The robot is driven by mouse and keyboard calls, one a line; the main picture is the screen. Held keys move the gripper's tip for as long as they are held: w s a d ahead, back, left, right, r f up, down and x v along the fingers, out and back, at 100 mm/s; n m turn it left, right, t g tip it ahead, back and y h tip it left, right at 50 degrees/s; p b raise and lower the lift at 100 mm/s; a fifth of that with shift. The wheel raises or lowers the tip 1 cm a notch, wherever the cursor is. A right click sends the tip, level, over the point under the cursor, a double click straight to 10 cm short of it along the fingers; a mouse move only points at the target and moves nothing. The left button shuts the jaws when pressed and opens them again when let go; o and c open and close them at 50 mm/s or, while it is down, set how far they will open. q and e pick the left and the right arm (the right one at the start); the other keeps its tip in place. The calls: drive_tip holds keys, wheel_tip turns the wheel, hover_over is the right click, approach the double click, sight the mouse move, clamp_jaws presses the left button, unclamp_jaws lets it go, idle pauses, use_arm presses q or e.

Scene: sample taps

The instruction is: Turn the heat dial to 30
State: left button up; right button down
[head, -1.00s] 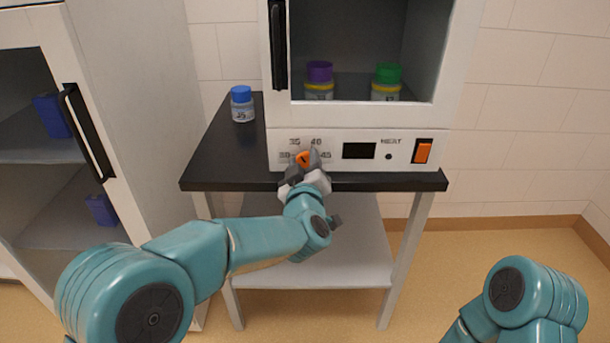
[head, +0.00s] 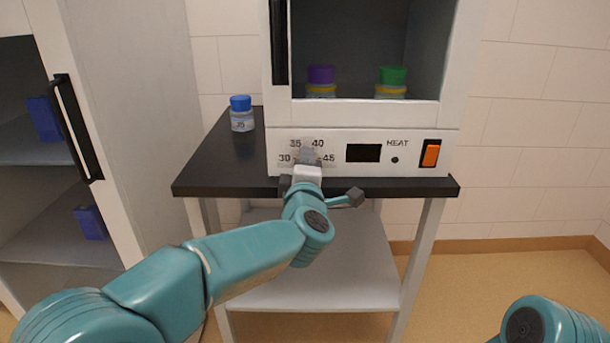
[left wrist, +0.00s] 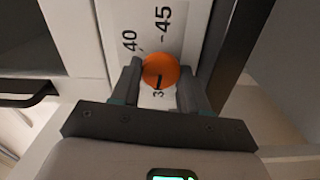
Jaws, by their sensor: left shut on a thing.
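The orange heat dial (left wrist: 160,70) shows in the left wrist view between the two fingers of my left gripper (left wrist: 160,82), which is shut on it. A dark pointer mark lies at the dial's lower edge in that view, beside a partly hidden numeral starting with 3. The numerals 40 and 45 show above the dial there. In the head view my left gripper (head: 307,158) covers the dial on the white front panel (head: 350,171). The numerals 30, 35, 40 and 45 are readable around it. My right gripper is out of view.
Right of the dial are a dark display (head: 363,153) and an orange switch (head: 431,154). A blue-capped jar (head: 241,114) stands on the black table top (head: 215,165). An open cabinet is at left.

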use_arm(q)
drive_tip(key=shift+f+n+b, duration=0.1)
drive_tip(key=shift+n+b, duration=0.3)
drive_tip(key=shift+n, duration=0.3)
drive_tip(key=o, duration=1)
drive_tip(key=s+p, duration=0.1)
drive_tip(key=s, duration=1.5)
drive_tip(key=shift+s, duration=0.15)
